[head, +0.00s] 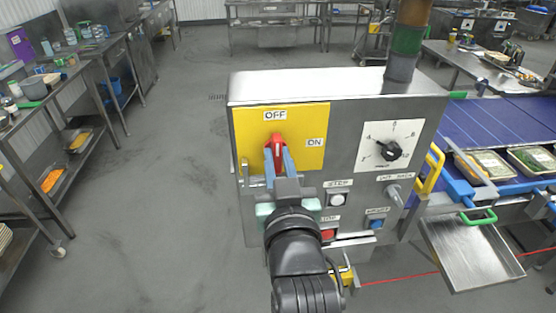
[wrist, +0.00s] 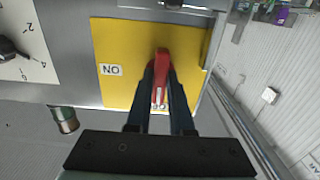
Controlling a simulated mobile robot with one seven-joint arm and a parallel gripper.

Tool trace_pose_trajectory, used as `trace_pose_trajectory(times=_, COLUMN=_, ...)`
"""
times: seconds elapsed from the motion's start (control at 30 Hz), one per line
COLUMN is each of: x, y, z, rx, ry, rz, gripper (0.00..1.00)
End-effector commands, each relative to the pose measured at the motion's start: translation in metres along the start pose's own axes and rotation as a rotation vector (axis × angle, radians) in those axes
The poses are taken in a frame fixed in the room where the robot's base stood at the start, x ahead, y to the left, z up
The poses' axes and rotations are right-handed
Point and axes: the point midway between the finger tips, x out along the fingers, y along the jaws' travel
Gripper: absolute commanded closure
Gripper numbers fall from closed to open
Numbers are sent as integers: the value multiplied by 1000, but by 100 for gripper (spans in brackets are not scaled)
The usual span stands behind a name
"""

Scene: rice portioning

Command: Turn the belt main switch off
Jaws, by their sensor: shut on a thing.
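The belt main switch is a red handle (head: 277,146) on a yellow plate (head: 243,128) at the upper left of the grey control box. The OFF label (head: 275,115) is above it and the ON label (head: 315,142) to its right. The handle stands upright, in line with OFF. My gripper (head: 279,160) is shut on the handle, one blue finger on each side. In the wrist view the panel looks upside down; the red handle (wrist: 162,75) sits between the fingers, and the OFF label is mostly hidden there.
The box (head: 340,85) also bears a numbered dial (head: 388,150), a white button (head: 337,200), a red button (head: 328,235) and a blue button (head: 376,224) close by. A blue belt (head: 500,125) with food trays lies right. The floor at left is clear.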

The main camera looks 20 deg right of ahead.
Motion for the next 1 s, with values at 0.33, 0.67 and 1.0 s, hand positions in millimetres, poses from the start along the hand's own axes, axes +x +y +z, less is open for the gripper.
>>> trace_pose_trajectory(times=0.33, x=0, y=0, z=1, rx=-13, ry=-3, rz=1, gripper=100)
trace_pose_trajectory(times=0.67, x=0, y=0, z=1, rx=-11, ry=-2, rz=1, gripper=50)
trace_pose_trajectory(times=1.0, x=-7, y=0, z=2, rx=-9, ry=-1, rz=0, gripper=50)
